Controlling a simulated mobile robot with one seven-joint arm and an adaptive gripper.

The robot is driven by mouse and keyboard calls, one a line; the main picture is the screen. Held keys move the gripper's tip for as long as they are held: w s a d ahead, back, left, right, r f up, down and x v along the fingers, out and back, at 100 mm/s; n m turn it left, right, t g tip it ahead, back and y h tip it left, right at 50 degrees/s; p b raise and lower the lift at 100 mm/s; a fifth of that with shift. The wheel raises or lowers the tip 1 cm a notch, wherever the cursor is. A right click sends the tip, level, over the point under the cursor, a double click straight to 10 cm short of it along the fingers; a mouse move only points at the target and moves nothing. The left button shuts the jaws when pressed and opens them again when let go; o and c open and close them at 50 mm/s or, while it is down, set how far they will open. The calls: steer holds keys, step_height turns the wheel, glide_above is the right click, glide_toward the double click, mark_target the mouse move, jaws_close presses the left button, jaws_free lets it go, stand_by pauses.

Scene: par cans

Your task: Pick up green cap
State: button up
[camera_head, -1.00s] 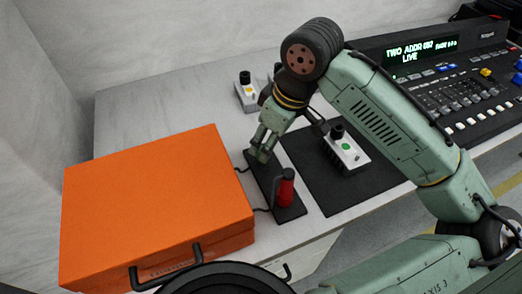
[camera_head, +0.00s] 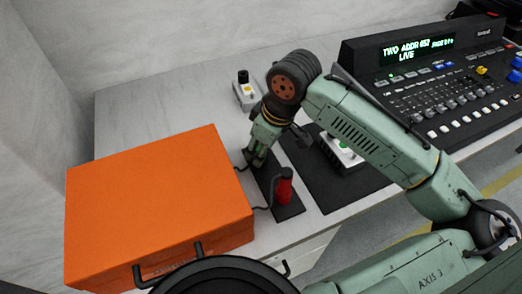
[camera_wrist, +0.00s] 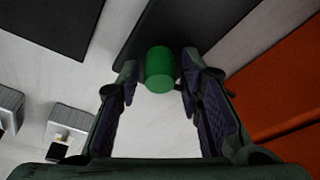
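The green cap (camera_wrist: 160,70) shows in the wrist view as a plain green cylinder, at the edge of a narrow black base (camera_wrist: 190,22). My gripper (camera_wrist: 159,85) is open, with one finger on each side of the cap and a small gap on both sides. In the head view my gripper (camera_head: 256,160) points down over the far end of the black base (camera_head: 289,211), and the cap is hidden there. A red cylinder with a dark top (camera_head: 284,188) stands on the near end of the same base.
A large orange case (camera_head: 150,205) stands close on the left. A black mat (camera_head: 320,190) with a small white box (camera_head: 345,152) lies on the right. Another small box (camera_head: 246,92) is behind, and a lighting console (camera_head: 430,85) is at the back right.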

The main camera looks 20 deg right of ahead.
jaws_close()
steer(key=shift+r, duration=0.1)
step_height(320, 180, up, 13)
steer(key=p, duration=0.1)
steer(key=shift+p, duration=0.4)
stand_by(0.6)
